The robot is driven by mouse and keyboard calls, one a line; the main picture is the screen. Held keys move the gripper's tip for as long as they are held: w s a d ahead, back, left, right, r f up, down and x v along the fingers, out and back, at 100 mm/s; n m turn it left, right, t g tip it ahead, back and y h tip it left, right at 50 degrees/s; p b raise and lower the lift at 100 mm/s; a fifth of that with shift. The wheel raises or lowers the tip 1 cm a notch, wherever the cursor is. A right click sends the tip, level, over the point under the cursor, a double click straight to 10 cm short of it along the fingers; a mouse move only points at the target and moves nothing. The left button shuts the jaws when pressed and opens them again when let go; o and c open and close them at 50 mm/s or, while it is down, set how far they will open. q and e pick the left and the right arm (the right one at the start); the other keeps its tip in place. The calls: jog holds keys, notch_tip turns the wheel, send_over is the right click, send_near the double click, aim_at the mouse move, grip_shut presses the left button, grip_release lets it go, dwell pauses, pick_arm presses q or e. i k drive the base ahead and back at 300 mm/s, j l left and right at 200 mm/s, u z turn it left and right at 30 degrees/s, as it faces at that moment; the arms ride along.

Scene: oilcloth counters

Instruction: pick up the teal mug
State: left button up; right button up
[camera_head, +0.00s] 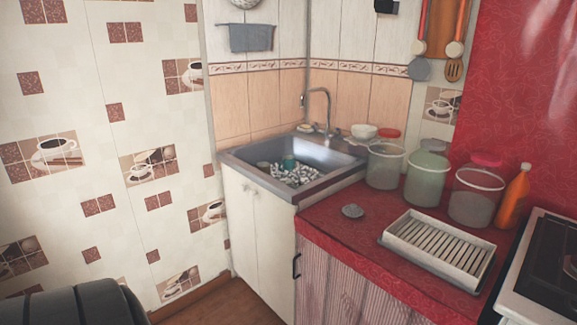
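A small teal thing (289,162), which looks like the teal mug, stands in the sink (240,159) in the head view. It is small in the picture, and I cannot make out its handle. A patterned black-and-white heap (297,176) lies around its base and hides its lower part. Neither of my grippers is in view.
The faucet (319,98) rises behind the sink. A white bowl (364,131) and several glass jars (470,196) stand to the right. A dish rack (437,247) and a small grey disc (352,211) lie on the red counter (330,228). A stove is at far right.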

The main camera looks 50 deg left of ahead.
aim_at(288, 161)
jog(key=i+j, duration=0.15)
jog(key=j, duration=0.3)
jog(key=i+j+z, duration=0.1)
jog(key=j, duration=0.35)
jog(key=i+j, duration=0.15)
jog(key=j, duration=0.35)
jog(key=i+j+z, duration=0.1)
jog(key=j, duration=0.35)
